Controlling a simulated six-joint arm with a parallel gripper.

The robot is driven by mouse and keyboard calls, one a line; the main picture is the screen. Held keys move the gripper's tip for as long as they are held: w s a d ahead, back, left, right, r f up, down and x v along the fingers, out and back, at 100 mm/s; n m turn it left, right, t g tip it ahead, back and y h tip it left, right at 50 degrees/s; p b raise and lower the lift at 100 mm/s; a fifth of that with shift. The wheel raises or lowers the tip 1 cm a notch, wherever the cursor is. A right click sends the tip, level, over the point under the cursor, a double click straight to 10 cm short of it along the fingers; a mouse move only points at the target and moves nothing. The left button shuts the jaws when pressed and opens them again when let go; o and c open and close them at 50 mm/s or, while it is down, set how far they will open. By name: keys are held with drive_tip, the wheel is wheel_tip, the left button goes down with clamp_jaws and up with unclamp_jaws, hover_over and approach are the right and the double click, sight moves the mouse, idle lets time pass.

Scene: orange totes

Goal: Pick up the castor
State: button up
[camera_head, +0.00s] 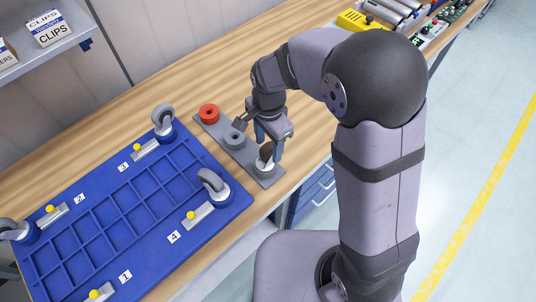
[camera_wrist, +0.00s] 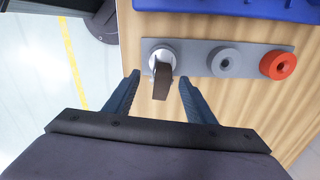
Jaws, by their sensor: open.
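A castor (camera_head: 266,157) with a dark wheel and pale metal mount stands at the near end of a grey holder strip (camera_head: 273,181). In the wrist view the castor (camera_wrist: 162,78) shows its wheel tilted toward my gripper. My gripper (camera_head: 268,150) is open, with its blue fingers around the castor in the head view. In the wrist view my gripper (camera_wrist: 158,82) has one finger on each side of the castor's wheel, with gaps on both sides. The fingers partly hide the castor in the head view.
The holder also bears a grey ring (camera_head: 235,138) and a red ring (camera_head: 209,113). A blue tray (camera_head: 170,229) with mounted castors (camera_head: 213,186), yellow-knobbed clamps and numbered labels lies to the left. Tools and electronics lie at the back right.

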sight(269, 156)
drive_tip(key=shift+w+a+f+p, duration=0.15)
drive_tip(key=shift+f+p, duration=1.1)
drive_tip(key=shift+f, duration=1.35)
drive_tip(key=shift+w, duration=0.1)
clamp_jaws()
